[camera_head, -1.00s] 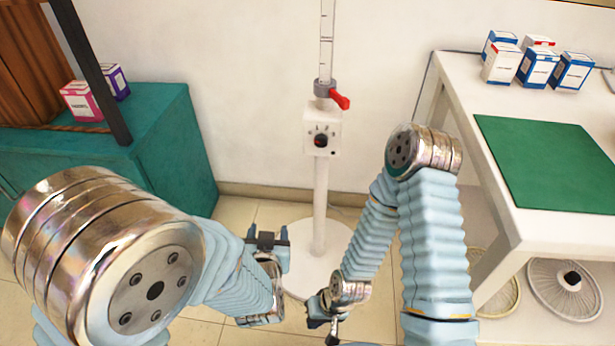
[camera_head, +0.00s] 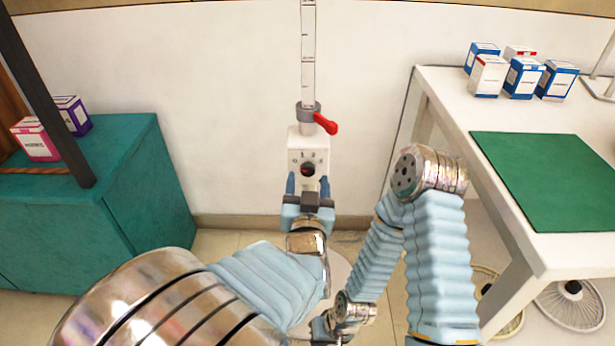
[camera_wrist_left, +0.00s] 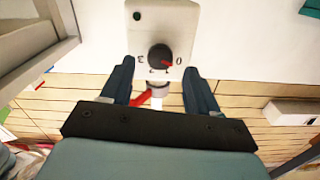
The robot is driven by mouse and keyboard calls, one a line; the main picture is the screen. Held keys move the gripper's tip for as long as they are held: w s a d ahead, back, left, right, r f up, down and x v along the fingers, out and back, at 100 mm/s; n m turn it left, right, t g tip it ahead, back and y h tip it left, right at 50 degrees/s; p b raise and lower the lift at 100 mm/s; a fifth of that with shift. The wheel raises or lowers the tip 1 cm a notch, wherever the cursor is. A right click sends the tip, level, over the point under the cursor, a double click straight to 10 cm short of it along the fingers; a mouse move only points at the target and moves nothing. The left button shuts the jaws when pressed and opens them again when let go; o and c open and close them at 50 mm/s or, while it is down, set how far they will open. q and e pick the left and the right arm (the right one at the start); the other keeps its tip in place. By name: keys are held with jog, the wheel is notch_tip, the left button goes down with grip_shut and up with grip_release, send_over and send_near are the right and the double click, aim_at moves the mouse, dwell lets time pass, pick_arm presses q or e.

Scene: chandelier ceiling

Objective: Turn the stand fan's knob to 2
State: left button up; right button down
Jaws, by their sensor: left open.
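The stand fan's white control box (camera_head: 309,146) sits on its pole, with a dark round knob (camera_head: 308,169) and printed numbers on its face. In the left wrist view the knob (camera_wrist_left: 160,57) shows a red mark, and the box appears upside down. My left gripper (camera_head: 308,184) is open in front of the box, just below the knob in the head view. In the wrist view its two blue fingers (camera_wrist_left: 158,78) are spread with the knob between and beyond them; contact cannot be told. My right gripper (camera_head: 325,328) is low at the bottom centre, its jaws unclear.
A red lever (camera_head: 326,124) sticks out right of the pole above the box. A white table (camera_head: 440,85) with a green mat (camera_head: 545,180) and several boxes stands right. A teal cabinet (camera_head: 95,215) stands left. Wall space beside the pole is clear.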

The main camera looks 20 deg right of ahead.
aim_at(308, 169)
pick_arm(q)
jog(key=shift+x, duration=1.15)
jog(key=c, duration=1)
jog(key=shift+c, duration=0.2)
